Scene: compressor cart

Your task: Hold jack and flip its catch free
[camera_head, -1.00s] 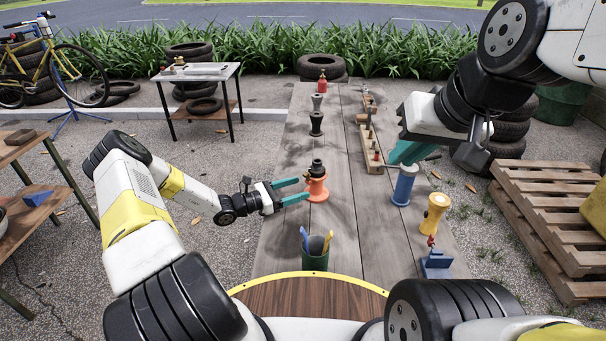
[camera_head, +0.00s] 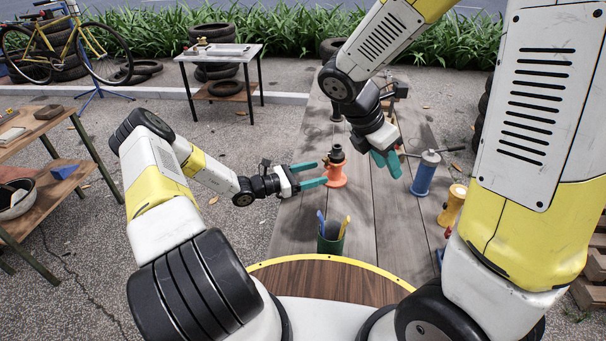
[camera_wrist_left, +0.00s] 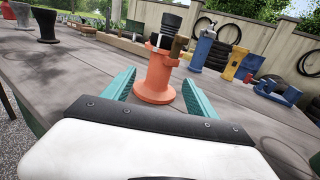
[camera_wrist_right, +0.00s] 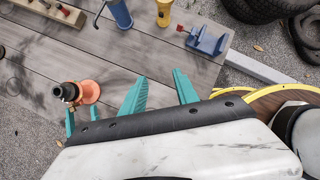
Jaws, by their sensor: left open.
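The orange jack (camera_head: 335,176) stands upright on the grey plank table, with a black ribbed top. In the left wrist view the jack (camera_wrist_left: 154,82) has a brownish metal piece (camera_wrist_left: 178,46) at the right of its top; I cannot tell whether this is the catch. My left gripper (camera_head: 326,174) is open, its teal fingers on either side of the jack's body, with no clear grip. My right gripper (camera_head: 387,164) is beyond and right of the jack, above the table. Its fingers (camera_wrist_right: 160,78) are apart and empty in the right wrist view.
A blue cylinder (camera_head: 424,174) with a handle and a yellow spool (camera_head: 453,204) stand to the right. A green cup (camera_head: 330,238) with pens stands in front. A blue vise-like block (camera_wrist_right: 208,41) sits near the table's edge. The planks between the cup and blue cylinder are clear.

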